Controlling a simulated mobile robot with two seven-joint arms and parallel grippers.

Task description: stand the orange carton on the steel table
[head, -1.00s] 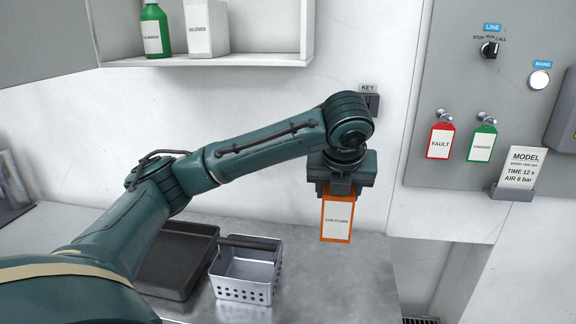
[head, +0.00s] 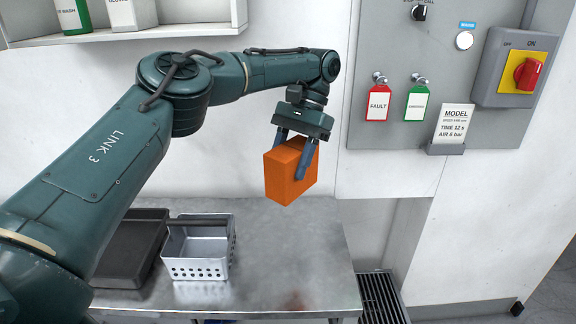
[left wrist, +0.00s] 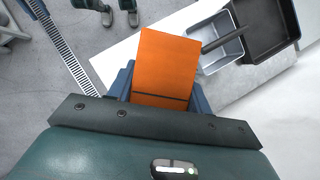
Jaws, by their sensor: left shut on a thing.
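The orange carton (head: 291,172) hangs in my left gripper (head: 296,148), whose two fingers are shut on its upper part. In the head view the carton is slightly turned, with plain orange faces showing, and appears above the steel table (head: 285,258) near its right end. The left wrist view also shows the carton (left wrist: 166,68) between the fingers, with the pale tabletop (left wrist: 135,40) beyond it. Its label is not visible now. My right gripper is in neither view.
A perforated metal basket (head: 200,262) and a dark tray (head: 128,250) stand on the table's left part. The tabletop right of the basket is clear. A panel with tags and a red switch (head: 527,73) is on the wall at right. A floor grate (head: 383,298) lies beyond the table's right edge.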

